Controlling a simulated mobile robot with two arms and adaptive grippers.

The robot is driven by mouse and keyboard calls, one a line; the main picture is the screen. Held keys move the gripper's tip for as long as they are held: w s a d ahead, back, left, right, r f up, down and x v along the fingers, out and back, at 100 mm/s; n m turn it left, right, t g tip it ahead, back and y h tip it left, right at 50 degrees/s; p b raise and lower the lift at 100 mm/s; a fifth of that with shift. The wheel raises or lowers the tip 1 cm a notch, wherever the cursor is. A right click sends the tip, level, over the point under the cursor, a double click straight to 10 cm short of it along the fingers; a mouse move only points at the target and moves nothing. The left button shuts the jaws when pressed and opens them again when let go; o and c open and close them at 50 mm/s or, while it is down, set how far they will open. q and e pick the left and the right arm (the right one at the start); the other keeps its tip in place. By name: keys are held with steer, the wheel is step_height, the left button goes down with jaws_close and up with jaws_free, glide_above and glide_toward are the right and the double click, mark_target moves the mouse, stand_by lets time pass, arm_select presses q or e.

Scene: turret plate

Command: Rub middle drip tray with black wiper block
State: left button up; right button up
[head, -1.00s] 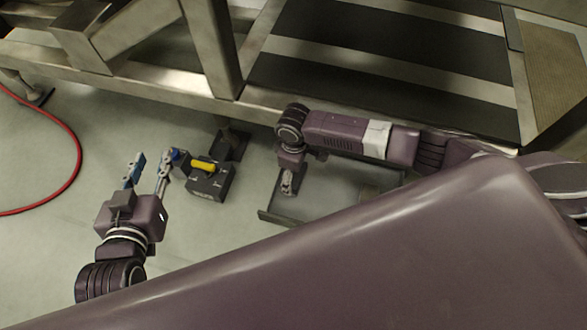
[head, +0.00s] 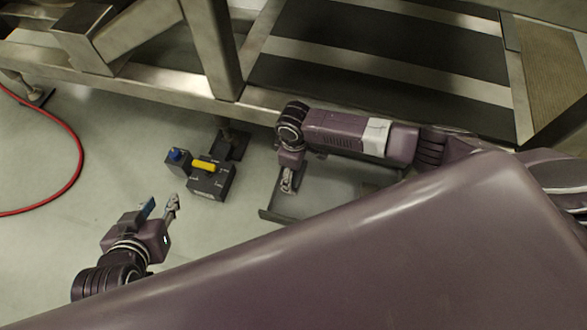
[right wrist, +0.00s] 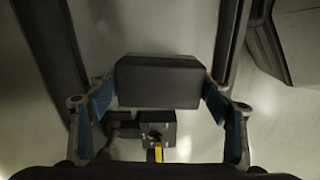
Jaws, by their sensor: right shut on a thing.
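The black wiper block (right wrist: 158,82) is a dark box-shaped block held between the blue-padded fingers of my right gripper (right wrist: 158,88). In the head view my right gripper (head: 287,186) points down over the left part of a grey tray with a dark rim (head: 330,207), apparently the middle drip tray. My right arm covers part of this tray, and I cannot tell whether the block touches it. My left gripper (head: 159,208) is open and empty over the floor, left of the tray.
A dark box with a yellow handle (head: 208,178) stands on the floor left of the tray, beside a small dark block with a blue knob (head: 178,163). A metal frame (head: 212,50) rises behind. A red hose (head: 76,150) lies far left.

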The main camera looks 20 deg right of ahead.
steer(key=shift+r+p, duration=0.45)
steer(key=shift+p, duration=0.05)
arm_select(q)
steer(key=s+a+f+g, duration=0.1)
steer(key=s+f+g, duration=0.1)
steer(key=s, duration=0.3)
steer(key=s+a+f+g+y, duration=0.1)
steer(key=s+a+f+g, duration=0.1)
steer(key=s, duration=0.3)
steer(key=shift+s+a+f+g+p, duration=0.15)
steer(key=shift+a+f+g+p, duration=0.1)
steer(key=shift+f+g+p, duration=0.2)
arm_select(e)
steer(key=shift+r, duration=0.3)
arm_select(q)
steer(key=shift+r, duration=0.1)
